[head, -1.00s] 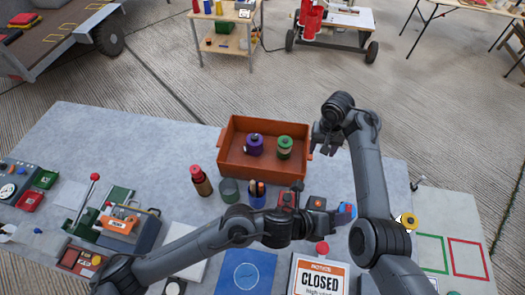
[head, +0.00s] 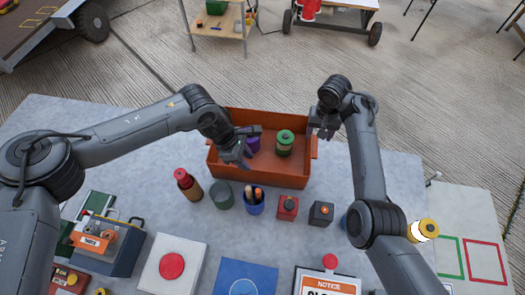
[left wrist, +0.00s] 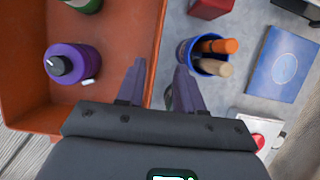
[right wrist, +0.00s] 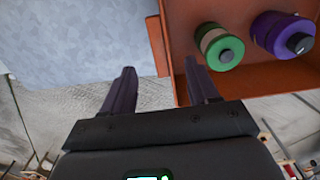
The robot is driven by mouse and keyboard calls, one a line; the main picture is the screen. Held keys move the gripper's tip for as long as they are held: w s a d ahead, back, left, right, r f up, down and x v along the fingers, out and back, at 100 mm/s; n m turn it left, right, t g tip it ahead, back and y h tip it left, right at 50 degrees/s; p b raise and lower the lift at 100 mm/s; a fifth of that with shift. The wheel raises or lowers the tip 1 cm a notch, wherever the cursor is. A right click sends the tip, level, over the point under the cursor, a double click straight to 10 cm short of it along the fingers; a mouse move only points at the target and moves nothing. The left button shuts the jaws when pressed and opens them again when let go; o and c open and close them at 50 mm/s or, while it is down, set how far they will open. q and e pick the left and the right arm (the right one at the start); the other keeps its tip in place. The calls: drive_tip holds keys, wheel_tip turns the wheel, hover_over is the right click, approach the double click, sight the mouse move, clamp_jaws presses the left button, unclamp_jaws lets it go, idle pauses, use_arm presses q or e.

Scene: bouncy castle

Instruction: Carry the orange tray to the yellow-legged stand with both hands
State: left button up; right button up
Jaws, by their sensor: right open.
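The orange tray (head: 280,178) stands at the back edge of the grey worktop. It holds a purple canister (left wrist: 75,62) and a green-topped canister (head: 285,143). My left gripper (head: 246,150) is open and empty over the left front part of the tray. In the left wrist view its fingers (left wrist: 161,66) lie either side of a tray wall; their height above it is unclear. My right gripper (head: 324,128) is open beside the tray's right end. In the right wrist view its fingers (right wrist: 158,66) lie either side of the tray's end handle (right wrist: 155,45). I cannot identify a yellow-legged stand.
A wooden shelf unit (head: 219,27) is cut off at the top, beyond the floor. A red-capped bottle (head: 188,184), a dark green cup (head: 222,195), a blue pen cup (head: 254,203) and a red box (head: 287,208) stand close in front of the tray.

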sight(255, 170)
use_arm(q)
drive_tip(key=shift+w+a+r, duration=0.1)
drive_tip(key=shift+w, duration=0.15)
use_arm(e)
drive_tip(key=shift+w+r, duration=0.15)
drive_tip(key=shift+w, duration=0.1)
use_arm(q)
drive_tip(key=shift+s, duration=0.1)
use_arm(e)
drive_tip(key=shift+s, duration=0.1)
use_arm(q)
drive_tip(key=x, duration=1.1)
use_arm(e)
wheel_tip(255, 170, down, 11)
drive_tip(key=shift+r, duration=0.1)
use_arm(q)
drive_tip(key=shift+a, duration=0.1)
drive_tip(key=c, duration=0.6)
use_arm(e)
drive_tip(key=c, duration=0.6)
use_arm(q)
clamp_jaws()
use_arm(e)
clamp_jaws()
